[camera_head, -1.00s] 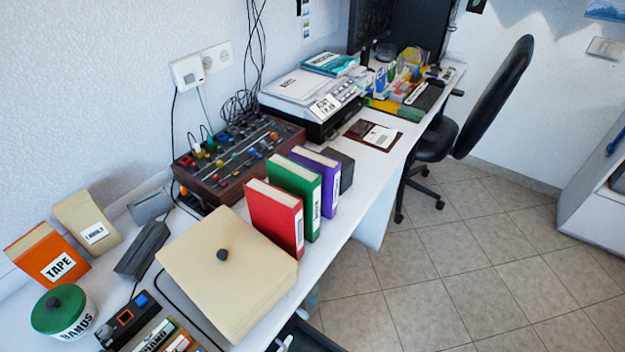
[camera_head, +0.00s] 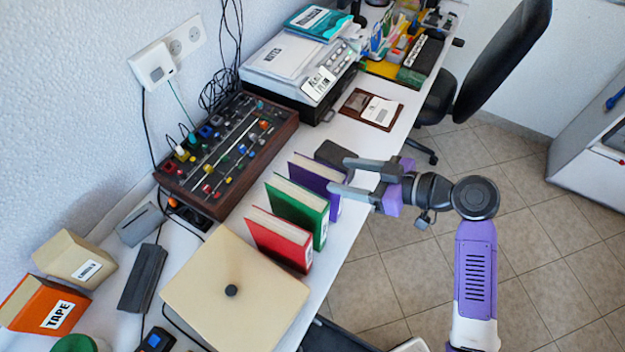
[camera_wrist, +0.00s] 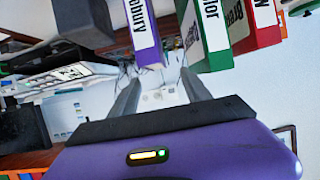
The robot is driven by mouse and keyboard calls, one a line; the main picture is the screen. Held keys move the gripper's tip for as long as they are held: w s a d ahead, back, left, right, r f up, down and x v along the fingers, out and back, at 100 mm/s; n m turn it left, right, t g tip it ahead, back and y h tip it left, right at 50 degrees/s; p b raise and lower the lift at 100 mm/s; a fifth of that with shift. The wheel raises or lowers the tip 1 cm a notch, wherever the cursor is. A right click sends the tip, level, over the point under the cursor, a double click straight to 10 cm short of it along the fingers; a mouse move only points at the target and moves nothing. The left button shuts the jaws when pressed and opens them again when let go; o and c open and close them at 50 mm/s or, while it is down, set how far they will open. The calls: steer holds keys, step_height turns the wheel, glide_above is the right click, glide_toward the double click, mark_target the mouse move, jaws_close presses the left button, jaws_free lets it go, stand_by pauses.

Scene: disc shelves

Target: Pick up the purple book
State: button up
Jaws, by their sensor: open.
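The purple book (camera_head: 312,176) stands upright on the desk, last in a row beside the green book (camera_head: 298,210) and the red book (camera_head: 278,238). My gripper (camera_head: 338,175) is open and empty, at the aisle-side end of the purple book. One finger overlaps the book's spine edge in the head view; contact cannot be told. In the wrist view the purple book (camera_wrist: 141,30) shows its white-labelled spine just beyond my fingertips (camera_wrist: 159,74), nearer the left finger. The green book (camera_wrist: 207,35) stands just to its right there.
A dark box (camera_head: 334,152) sits close behind the purple book. A beige box (camera_head: 240,285) stands near the red book, and a mixer panel (camera_head: 225,155) lies against the wall side. A brown wallet (camera_head: 371,108) lies farther along the desk. The floor (camera_head: 480,270) beside the desk shows free room.

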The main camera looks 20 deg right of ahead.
mark_target(320, 169)
steer(key=shift+w+f+y+b, duration=0.1)
steer(key=shift+f+y+b, duration=0.2)
steer(key=shift+f+b, duration=0.3)
steer(key=shift+w+a+f, duration=0.1)
steer(key=shift+w+f, duration=0.05)
steer(key=shift+p+x, duration=0.45)
steer(key=shift+x, duration=0.75)
steer(key=w, duration=0.1)
steer(key=w+a+p, duration=0.1)
steer(key=w+a, duration=0.1)
steer(key=shift+w+f+p, duration=0.3)
steer(key=shift+f, duration=0.1)
steer(key=shift+w+a+f, duration=0.2)
steer(key=shift+w+f, duration=0.05)
steer(key=shift+w, duration=0.15)
jaws_close()
steer(key=shift+r, duration=0.1)
